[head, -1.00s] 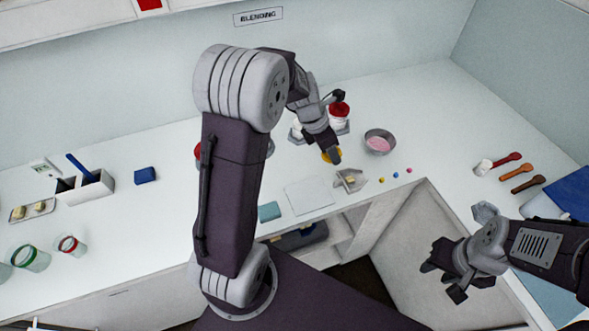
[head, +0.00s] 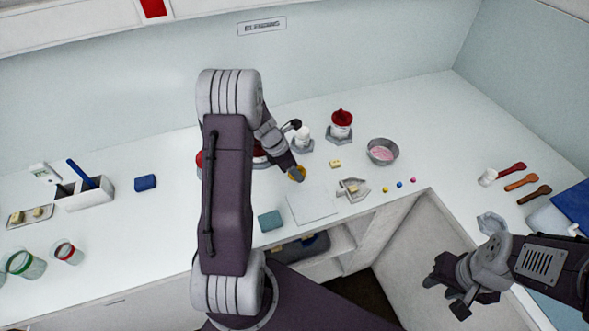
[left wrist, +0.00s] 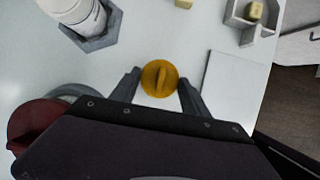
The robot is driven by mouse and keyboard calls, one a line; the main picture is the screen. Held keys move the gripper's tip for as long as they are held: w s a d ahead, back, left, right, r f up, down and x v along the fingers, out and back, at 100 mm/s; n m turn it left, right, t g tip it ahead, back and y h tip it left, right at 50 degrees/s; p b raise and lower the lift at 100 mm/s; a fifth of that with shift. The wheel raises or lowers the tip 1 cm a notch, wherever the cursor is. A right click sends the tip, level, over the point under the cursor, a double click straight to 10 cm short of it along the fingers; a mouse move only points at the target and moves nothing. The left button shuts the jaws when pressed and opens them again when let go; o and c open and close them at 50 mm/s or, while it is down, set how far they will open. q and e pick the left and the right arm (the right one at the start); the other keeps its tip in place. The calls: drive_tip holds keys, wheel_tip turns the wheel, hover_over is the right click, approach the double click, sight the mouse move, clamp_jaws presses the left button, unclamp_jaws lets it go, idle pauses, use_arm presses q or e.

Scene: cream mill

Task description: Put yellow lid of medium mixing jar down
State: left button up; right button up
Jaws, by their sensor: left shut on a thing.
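The yellow lid (left wrist: 160,78) is a round disc with a raised bar across its top. In the left wrist view it sits between the fingertips of my left gripper (left wrist: 160,90), which is shut on it. In the head view the lid (head: 299,175) shows at the end of my left arm, near the back left corner of a pale square sheet (head: 313,204). I cannot tell its height over the counter. My right gripper (head: 448,291) hangs at the lower right, away from the counter items, with its fingers apart and empty. I cannot tell which jar is the medium mixing jar.
A white jar (head: 303,134) and a red-topped jar (head: 341,122) stand on grey bases behind the lid. A bowl of pink stuff (head: 382,151), a small grey tray (head: 353,190) and a teal block (head: 270,221) are nearby. My left arm hides part of the counter.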

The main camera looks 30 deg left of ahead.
use_arm(q)
drive_tip(key=shift+s+f, duration=0.1)
drive_tip(key=shift+f, duration=0.05)
drive_tip(key=o, duration=1.3)
drive_tip(key=shift+r, duration=0.3)
drive_tip(key=p+v, duration=0.2)
drive_tip(key=v, duration=1)
drive_tip(key=s+d+f+m+y, duration=0.1)
drive_tip(key=s+d+m, duration=0.3)
drive_tip(key=m, duration=0.5)
drive_tip(key=s+d+f+m+g, duration=0.1)
drive_tip(key=s+d+m, duration=0.4)
drive_tip(key=m, duration=0.4)
drive_tip(key=s+d+f+m+g+y, duration=0.1)
drive_tip(key=s+d+m, duration=0.4)
drive_tip(key=m, duration=0.4)
drive_tip(key=shift+d+f+m+y, duration=0.2)
drive_tip(key=shift+f+m+y, duration=0.1)
drive_tip(key=shift+d, duration=0.1)
